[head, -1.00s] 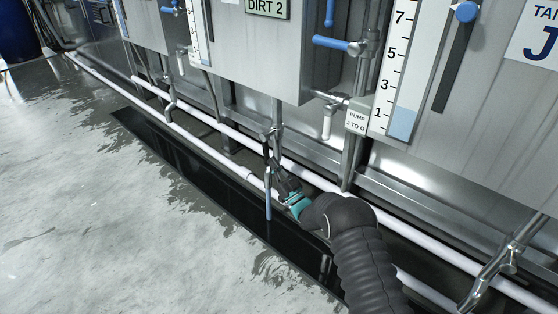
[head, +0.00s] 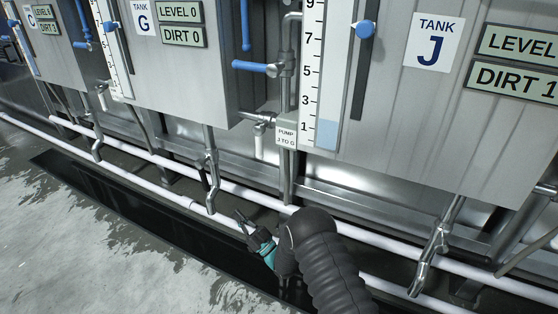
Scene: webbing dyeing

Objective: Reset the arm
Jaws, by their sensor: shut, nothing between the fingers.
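My gripper (head: 243,219) shows at the lower middle of the head view, at the end of my dark ribbed arm with a teal band behind the fingers. It is shut and empty. It is in front of the white pipes near the floor, beside the drain pipe (head: 212,180) under tank G. It appears apart from that pipe, though the exact gap to the white pipe behind it cannot be told.
Tank G (head: 180,75) reads level 0, dirt 0. Tank J (head: 400,110) reads dirt 1; its level number is cut off. White pipes (head: 130,172) run along a dark floor trench (head: 150,215). A blue handle (head: 250,66) sticks out between the tanks. Wet floor (head: 60,250) is open at left.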

